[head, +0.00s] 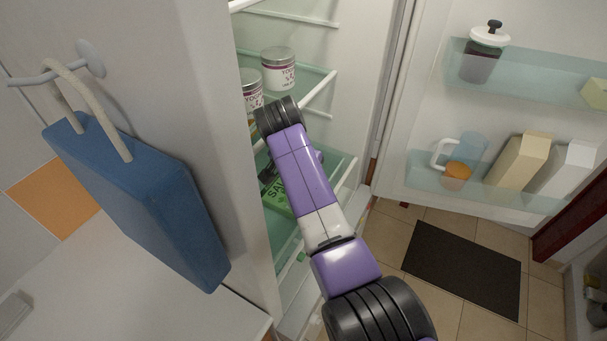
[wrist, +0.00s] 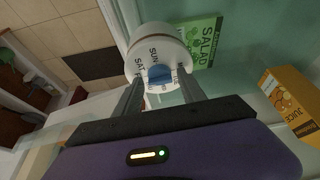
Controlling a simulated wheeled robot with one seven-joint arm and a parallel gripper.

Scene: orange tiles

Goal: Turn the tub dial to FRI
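The tub (wrist: 158,43) is white and round, with day names around its face; SUN and SAT are readable, and the others are partly covered. A blue piece (wrist: 161,75) sits at the middle of the face. My gripper (wrist: 160,82) has its two fingers apart, one on each side of the blue piece, with their tips over the lettered face. I cannot tell whether the fingertips touch the face. FRI is not clearly readable, and I cannot tell which day is set. In the head view my arm hides the tub inside the fridge.
A green salad pack (wrist: 207,42) lies beside the tub, and an orange juice carton (wrist: 291,105) stands at right. Yogurt tubs (head: 279,68) stand on the shelf above. The open fridge door (head: 395,170) holds a jug (head: 466,150) and cartons. A blue bag (head: 140,205) hangs outside at left.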

